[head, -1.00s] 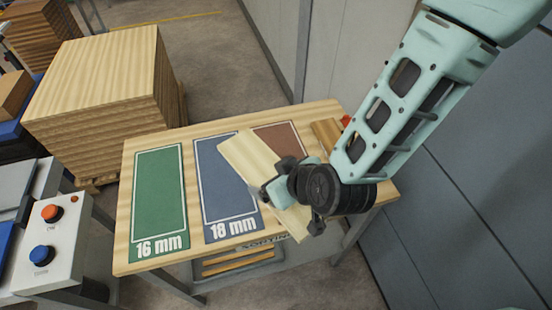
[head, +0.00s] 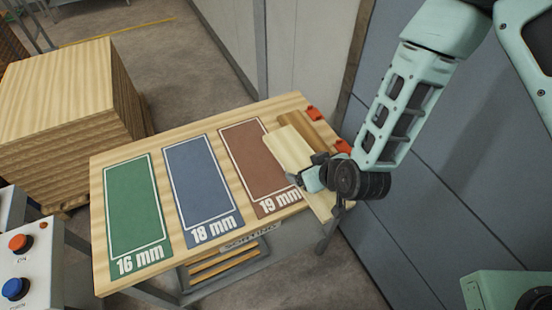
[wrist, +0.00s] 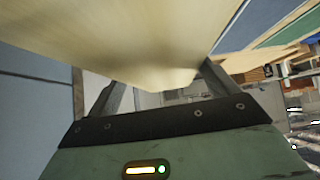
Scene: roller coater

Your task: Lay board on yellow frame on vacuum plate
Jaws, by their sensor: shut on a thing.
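A pale wooden board (head: 287,150) is held by my gripper (head: 318,178) over the right end of the sorting table, overlapping the edge of the brown 19 mm panel. My gripper is shut on the board's near part. In the wrist view, the board (wrist: 130,35) fills the top, and my gripper (wrist: 160,85) shows its two fingers at the board. The yellow frame and the vacuum plate do not show in these views.
The sorting table (head: 97,215) has a green 16 mm panel (head: 137,208), a blue 18 mm panel (head: 203,190) and a brown 19 mm panel (head: 258,165). A darker wood piece (head: 310,132) and red blocks (head: 342,146) lie at its right. A board stack (head: 70,90) and button box (head: 22,262) stand left.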

